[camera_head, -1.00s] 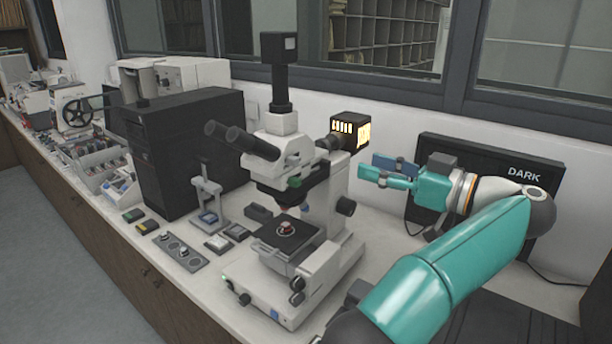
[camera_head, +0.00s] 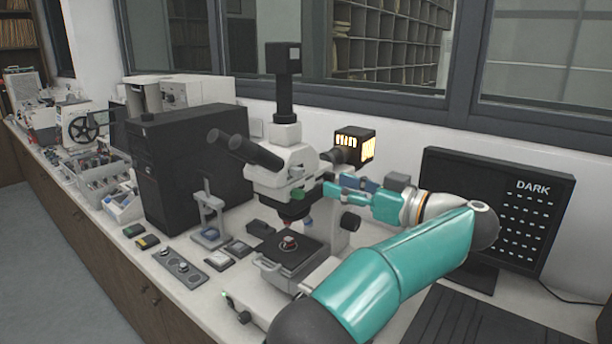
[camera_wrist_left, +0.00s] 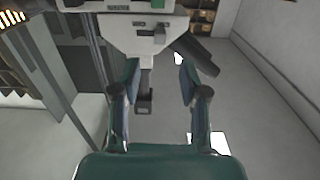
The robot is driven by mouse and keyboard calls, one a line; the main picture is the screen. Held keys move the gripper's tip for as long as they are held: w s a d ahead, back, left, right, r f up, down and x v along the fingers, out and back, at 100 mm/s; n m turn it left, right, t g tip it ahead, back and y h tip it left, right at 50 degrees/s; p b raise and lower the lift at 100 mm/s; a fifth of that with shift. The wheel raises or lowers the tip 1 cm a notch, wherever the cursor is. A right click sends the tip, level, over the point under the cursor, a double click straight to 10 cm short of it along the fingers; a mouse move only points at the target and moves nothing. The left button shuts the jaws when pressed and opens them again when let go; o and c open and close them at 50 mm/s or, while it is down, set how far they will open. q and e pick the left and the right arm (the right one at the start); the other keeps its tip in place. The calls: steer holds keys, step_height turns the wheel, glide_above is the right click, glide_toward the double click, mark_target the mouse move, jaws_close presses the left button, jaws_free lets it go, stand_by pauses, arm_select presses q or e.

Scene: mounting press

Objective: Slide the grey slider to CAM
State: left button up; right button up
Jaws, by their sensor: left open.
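The microscope (camera_head: 283,160) stands on the bench, its camera on a black post above the head. In the left wrist view its pale head (camera_wrist_left: 125,30) fills the top, apparently upside down, with a small slot and a short grey piece (camera_wrist_left: 160,38) that looks like the grey slider. Its labels are too small to read surely. My left gripper (camera_head: 335,186) is beside the right side of the microscope head; its fingers (camera_wrist_left: 158,72) are open and nothing shows held between them. In the head view I cannot make out the slider. My right gripper is not in view.
A lamp box (camera_head: 354,146) glows behind the head, above my gripper. A monitor (camera_head: 520,225) reading DARK stands at the right. The eyepieces (camera_head: 243,150) point left, and a black computer case (camera_head: 190,165) stands beyond them. A keyboard lies at lower right.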

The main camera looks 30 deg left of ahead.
mark_target(301, 173)
arm_select(q)
steer(key=a, duration=0.9)
steer(key=shift+w+a, duration=0.1)
steer(key=shift+w, duration=0.25)
jaws_close()
